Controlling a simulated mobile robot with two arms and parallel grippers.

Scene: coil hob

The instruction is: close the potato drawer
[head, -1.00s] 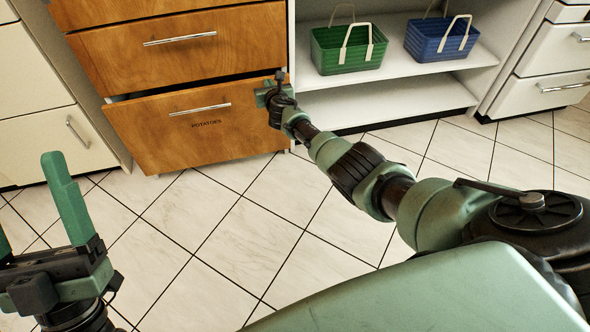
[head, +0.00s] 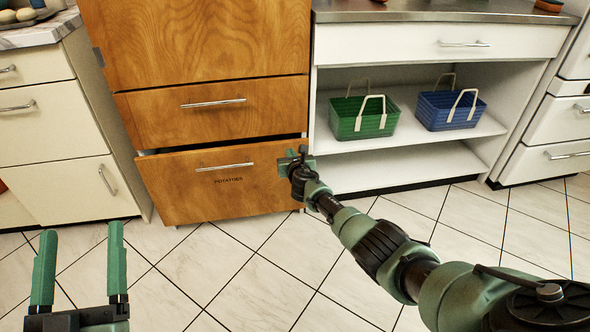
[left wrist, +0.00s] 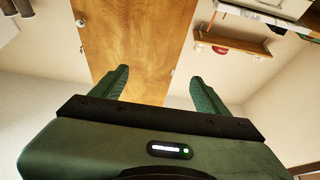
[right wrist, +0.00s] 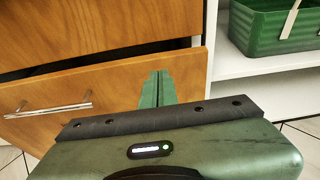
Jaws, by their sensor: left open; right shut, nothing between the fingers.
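The potato drawer (head: 222,196) is the bottom wooden drawer, with a metal bar handle and a dark "POTATOES" label. Its front stands out from the cabinet, with a dark gap above it. It also shows in the right wrist view (right wrist: 110,82). My right gripper (head: 296,158) is shut and empty at the upper right end of the drawer front. In the right wrist view its fingertips (right wrist: 156,74) overlap the front; contact is unclear. My left gripper (head: 79,232) is open and empty, low at the left of the head view, well apart from the drawer.
Another wooden drawer (head: 210,108) above looks shut. Right of it is a white open shelf unit (head: 400,172) with a green basket (head: 358,124) and a blue basket (head: 446,116). A cream cabinet (head: 60,160) stands left. The tiled floor (head: 240,270) in front is clear.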

